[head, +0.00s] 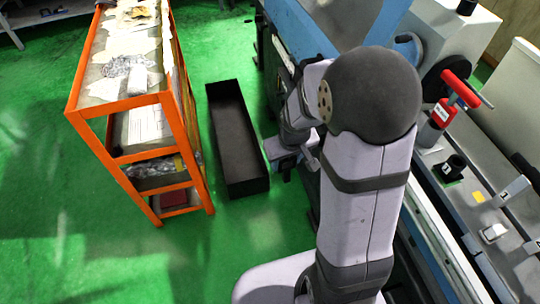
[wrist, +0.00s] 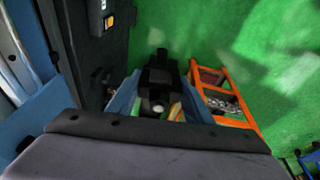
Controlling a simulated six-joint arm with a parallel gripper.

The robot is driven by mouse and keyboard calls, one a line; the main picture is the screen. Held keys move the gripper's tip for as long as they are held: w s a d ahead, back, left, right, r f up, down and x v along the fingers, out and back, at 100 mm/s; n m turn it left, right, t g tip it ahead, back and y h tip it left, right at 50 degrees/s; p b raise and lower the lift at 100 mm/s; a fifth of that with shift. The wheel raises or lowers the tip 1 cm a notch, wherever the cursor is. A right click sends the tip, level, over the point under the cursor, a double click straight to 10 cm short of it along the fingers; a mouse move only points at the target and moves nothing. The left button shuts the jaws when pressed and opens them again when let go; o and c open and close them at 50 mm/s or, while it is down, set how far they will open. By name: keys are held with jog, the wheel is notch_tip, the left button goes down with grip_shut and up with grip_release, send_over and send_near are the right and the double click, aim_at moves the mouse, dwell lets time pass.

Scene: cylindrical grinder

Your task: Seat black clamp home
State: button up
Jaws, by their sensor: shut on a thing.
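In the wrist view my gripper (wrist: 158,100) has its blue fingers on either side of a dark, blocky piece, which looks like the black clamp (wrist: 160,76). The jaws are shut on it, and a narrow part of it sticks out beyond the fingers. In the head view my gripper (head: 284,160) hangs low beside the machine, just right of the long black bin.
The blue grinder (head: 305,28) stands to the right, with a red-handled clamp (head: 440,110) and a black knob-like piece (head: 455,162) on its bed. An orange rack (head: 125,103) stands left, beyond the open black bin (head: 215,105). Green floor is clear at lower left.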

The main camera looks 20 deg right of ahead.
jog(key=s+d+r+n+t+h+b, duration=0.15)
jog(key=s+d+r, duration=0.45)
jog(key=d, duration=1.1)
jog(key=s+d+r+h+b, duration=0.3)
jog(key=s+d+r, duration=0.3)
jog(key=d, duration=1.1)
jog(key=s+d+r+n+t+h+b, duration=0.1)
jog(key=s+d+r+h+b, duration=0.35)
jog(key=d, duration=1.25)
jog(key=w+d+f+m+g+h+b, duration=0.1)
jog(key=w+d+f+g+h+b, duration=0.1)
jog(key=d+f+b, duration=0.6)
jog(key=shift+w+d+m+b, duration=0.4)
jog(key=shift+w+b, duration=0.25)
jog(key=shift+b, duration=1.25)
jog(key=shift+s+p, duration=0.15)
jog(key=shift+p, duration=0.2)
jog(key=s+p, duration=0.3)
jog(key=p, duration=0.2)
jog(key=shift+s+d+r, duration=0.1)
jog(key=shift+s, duration=0.05)
